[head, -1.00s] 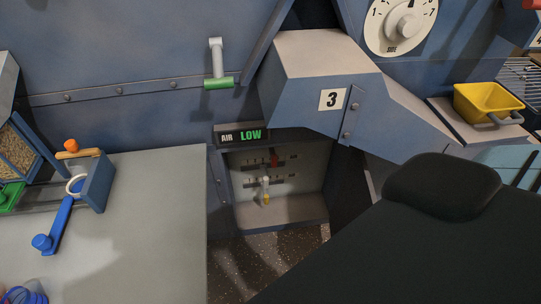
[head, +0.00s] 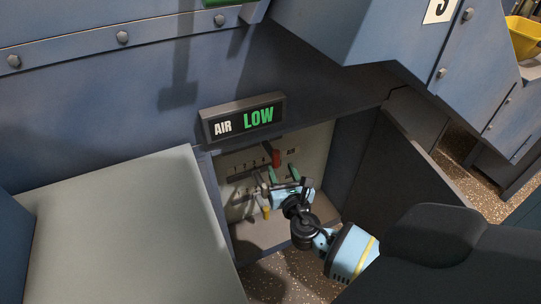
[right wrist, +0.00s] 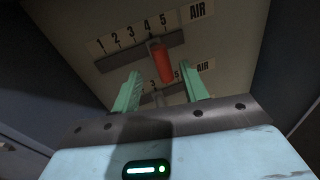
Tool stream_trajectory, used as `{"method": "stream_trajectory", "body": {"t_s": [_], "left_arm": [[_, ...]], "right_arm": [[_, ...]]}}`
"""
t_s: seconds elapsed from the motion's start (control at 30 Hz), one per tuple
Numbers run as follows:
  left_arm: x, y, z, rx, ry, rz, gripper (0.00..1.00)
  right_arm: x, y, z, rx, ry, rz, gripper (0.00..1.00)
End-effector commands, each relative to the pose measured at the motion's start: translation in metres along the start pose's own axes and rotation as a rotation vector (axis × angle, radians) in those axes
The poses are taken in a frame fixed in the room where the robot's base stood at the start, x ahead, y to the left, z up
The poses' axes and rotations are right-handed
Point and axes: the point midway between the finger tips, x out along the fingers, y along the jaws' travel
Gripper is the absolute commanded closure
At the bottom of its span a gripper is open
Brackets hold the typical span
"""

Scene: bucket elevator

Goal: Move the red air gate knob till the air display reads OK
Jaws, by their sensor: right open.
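The air display (head: 243,119) reads LOW in green above an open recess in the blue machine. The red air gate knob (head: 276,157) sits on the upper slot inside the recess. In the right wrist view the red knob (right wrist: 160,62) stands at about 4 to 5 on the numbered AIR scale. My right gripper (head: 281,177) is inside the recess, just below the knob in the picture. Its green fingers (right wrist: 159,88) are open, one on each side of the knob's lower end; I cannot tell how deep they reach. My left gripper is not in view.
A lower slot with its own scale holds a pale lever with a yellow end (head: 266,213). The recess walls and an open dark door (head: 395,185) stand close to my right arm. A grey tabletop (head: 120,230) lies to the left.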

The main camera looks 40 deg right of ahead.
Motion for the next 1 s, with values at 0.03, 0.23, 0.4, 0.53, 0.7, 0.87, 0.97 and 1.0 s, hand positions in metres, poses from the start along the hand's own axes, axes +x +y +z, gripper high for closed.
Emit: {"method": "stream_trajectory", "body": {"t_s": [0.03,0.23,0.4,0.53,0.7,0.87,0.97,1.0], "left_arm": [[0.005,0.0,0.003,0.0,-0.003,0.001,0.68],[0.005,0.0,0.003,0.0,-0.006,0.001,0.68],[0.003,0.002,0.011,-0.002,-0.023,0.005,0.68],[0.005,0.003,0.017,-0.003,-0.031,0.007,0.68],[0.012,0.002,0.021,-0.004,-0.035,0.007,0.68],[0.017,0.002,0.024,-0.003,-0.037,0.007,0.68],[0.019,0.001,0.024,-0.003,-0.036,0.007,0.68],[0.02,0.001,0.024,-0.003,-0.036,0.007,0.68]], "right_arm": [[0.005,0.0,-0.001,-0.03,-0.018,-0.003,0.56],[0.011,0.002,0.007,-0.067,-0.043,-0.005,0.56],[0.018,0.001,0.007,-0.065,-0.043,-0.005,0.56],[0.035,0.001,0.007,-0.064,-0.042,-0.006,0.56],[0.061,0.001,0.008,-0.063,-0.041,-0.006,0.56],[0.079,0.001,0.008,-0.063,-0.04,-0.006,0.56],[0.085,0.001,0.009,-0.062,-0.039,-0.005,0.56],[0.087,0.001,0.009,-0.062,-0.039,-0.005,0.56]]}}
